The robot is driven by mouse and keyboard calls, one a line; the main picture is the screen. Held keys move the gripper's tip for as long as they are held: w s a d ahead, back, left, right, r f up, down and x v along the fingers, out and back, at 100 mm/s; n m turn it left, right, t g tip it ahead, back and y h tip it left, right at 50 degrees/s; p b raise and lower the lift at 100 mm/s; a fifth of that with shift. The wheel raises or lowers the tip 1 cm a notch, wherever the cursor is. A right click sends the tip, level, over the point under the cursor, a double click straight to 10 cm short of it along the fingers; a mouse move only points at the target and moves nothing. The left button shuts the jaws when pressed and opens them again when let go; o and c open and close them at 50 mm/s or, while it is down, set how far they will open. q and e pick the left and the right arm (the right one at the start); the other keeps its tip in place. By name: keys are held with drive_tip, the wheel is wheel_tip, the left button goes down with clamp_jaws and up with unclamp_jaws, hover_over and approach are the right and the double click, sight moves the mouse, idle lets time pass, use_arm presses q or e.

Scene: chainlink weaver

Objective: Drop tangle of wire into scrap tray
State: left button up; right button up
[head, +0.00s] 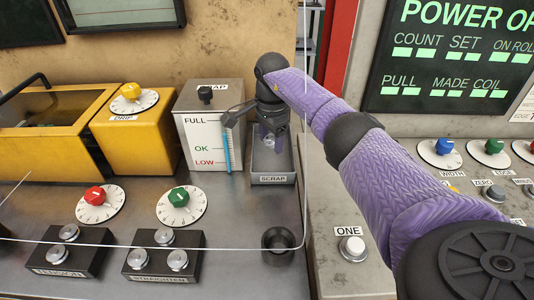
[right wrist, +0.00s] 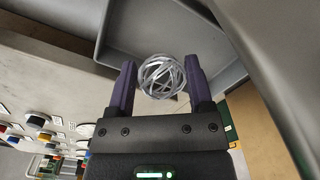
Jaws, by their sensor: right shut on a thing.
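The tangle of wire (right wrist: 161,76) is a silvery ball of loops between the fingers of my right gripper (right wrist: 160,88) in the right wrist view. The gripper is shut on it. In the head view my right gripper (head: 269,138) points down over the scrap tray (head: 273,180), a small grey open box labelled SCRAP. The tangle shows there only as a small pale patch, partly hidden by the fingers. The tray's grey wall (right wrist: 122,62) also shows behind the tangle in the right wrist view. I cannot tell whether the tangle touches the tray. My left gripper is not in view.
A white level box (head: 205,140) marked FULL, OK and LOW stands left of the tray. A yellow drip unit (head: 135,135) is farther left.

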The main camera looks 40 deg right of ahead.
sight(271, 165)
wheel_tip(271, 165, down, 4)
drive_tip(key=shift+r+b, duration=0.15)
drive_tip(key=shift+b, duration=0.2)
drive_tip(key=shift+f+b, duration=0.5)
drive_tip(key=shift+f, duration=0.05)
drive_tip(key=o, duration=1.2)
wheel_tip(271, 165, up, 13)
drive_tip(key=p, duration=0.3)
drive_tip(key=shift+r+p, duration=0.2)
drive_tip(key=shift+p, duration=0.2)
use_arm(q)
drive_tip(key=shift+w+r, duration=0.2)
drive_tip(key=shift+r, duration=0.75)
